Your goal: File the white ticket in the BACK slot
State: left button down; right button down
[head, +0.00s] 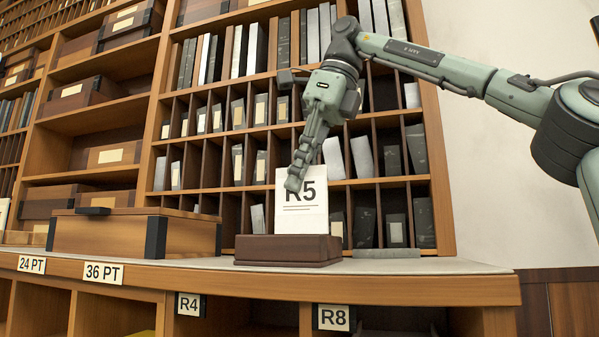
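The white ticket (309,219) is marked "R5" with short lines below. It stands upright in a dark reddish wooden block (288,251) on the counter. The block's slots are hidden from this low angle, so I cannot tell which one the ticket is in. My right gripper (293,184) points down from above, its fingertip in front of the ticket's upper left part, covering some of the "R". I see the fingers side-on and cannot tell whether they are shut on the ticket. My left gripper is not in view.
A lidded wooden box (133,233) with dark corners stands on the counter (400,268) left of the block. A grey strip (386,253) lies to the right of it. Shelves with several dark and pale pieces rise behind. The counter's right end is clear.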

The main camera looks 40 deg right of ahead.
aim_at(299, 195)
jog(key=shift+f+b, duration=0.85)
jog(key=shift+f, duration=0.8)
jog(key=c, duration=1.6)
grip_release()
jog(key=shift+c, duration=0.2)
jog(key=shift+r, duration=0.15)
notch_tip(299, 195, up, 4)
jog(key=p, duration=0.5)
jog(key=shift+r+p, duration=0.15)
jog(key=shift+p, duration=0.15)
jog(key=shift+r, duration=0.75)
